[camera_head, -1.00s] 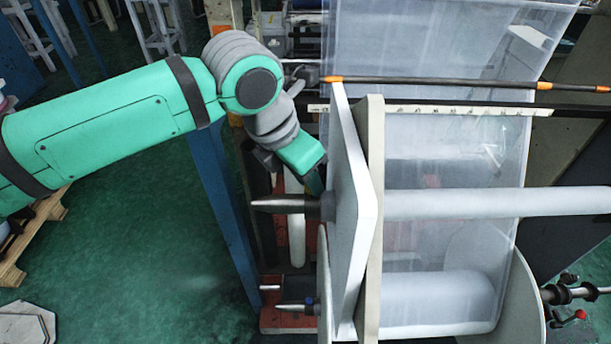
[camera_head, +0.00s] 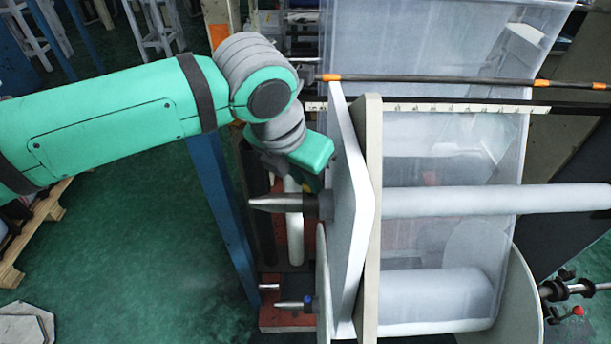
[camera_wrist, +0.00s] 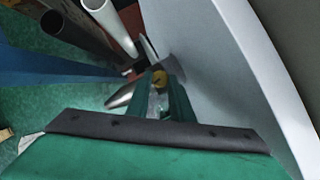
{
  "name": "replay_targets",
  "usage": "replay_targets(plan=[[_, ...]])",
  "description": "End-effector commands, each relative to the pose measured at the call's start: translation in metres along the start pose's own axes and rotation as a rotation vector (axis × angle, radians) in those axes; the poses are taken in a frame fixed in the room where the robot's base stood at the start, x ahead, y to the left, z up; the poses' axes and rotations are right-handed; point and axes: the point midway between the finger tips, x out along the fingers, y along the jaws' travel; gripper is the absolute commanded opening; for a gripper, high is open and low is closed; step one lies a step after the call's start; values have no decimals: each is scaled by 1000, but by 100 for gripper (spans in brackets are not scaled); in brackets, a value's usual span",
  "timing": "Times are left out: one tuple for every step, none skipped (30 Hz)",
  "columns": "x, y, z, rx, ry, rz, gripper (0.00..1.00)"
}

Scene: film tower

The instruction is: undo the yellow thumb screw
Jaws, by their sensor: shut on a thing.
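The yellow thumb screw (camera_wrist: 159,77) shows in the wrist view between the tips of my gripper (camera_wrist: 160,88). It sits by the dark collar of the pointed metal shaft end (camera_wrist: 121,96), close to the white side plate (camera_wrist: 215,90). My gripper is shut on the screw. In the head view my gripper (camera_head: 314,183) points down just left of the white side plate (camera_head: 352,215) and above the shaft end (camera_head: 280,203). The screw is mostly hidden there by the gripper.
A blue post (camera_head: 222,215) stands left of the shaft. A second, lower spindle (camera_head: 293,304) sits below. The white roller (camera_head: 480,201) and clear film (camera_head: 430,50) lie right of the plates. Green floor (camera_head: 130,260) is open at the left.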

Motion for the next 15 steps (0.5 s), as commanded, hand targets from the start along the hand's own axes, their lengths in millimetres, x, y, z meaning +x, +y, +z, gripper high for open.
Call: replay_targets(plan=[[0, -1, 1, 1, -3, -2, 27], [0, -1, 1, 1, -3, -2, 35], [0, -1, 1, 1, -2, -2, 40], [0, -1, 1, 1, -2, -2, 40], [0, -1, 1, 1, -2, -2, 40], [0, 0, 1, 1, -2, -1, 40], [0, 0, 0, 1, -2, -1, 40], [0, 0, 0, 1, -1, -1, 40], [0, 0, 0, 1, -1, -1, 40], [0, 0, 0, 0, -1, -1, 40], [0, 0, 0, 0, -1, -1, 40], [-1, 0, 0, 0, -1, 0, 40], [-2, 0, 0, 0, -1, 0, 40], [-4, 0, 0, -1, -1, 0, 40], [-8, 0, 0, -1, -2, 0, 40]])
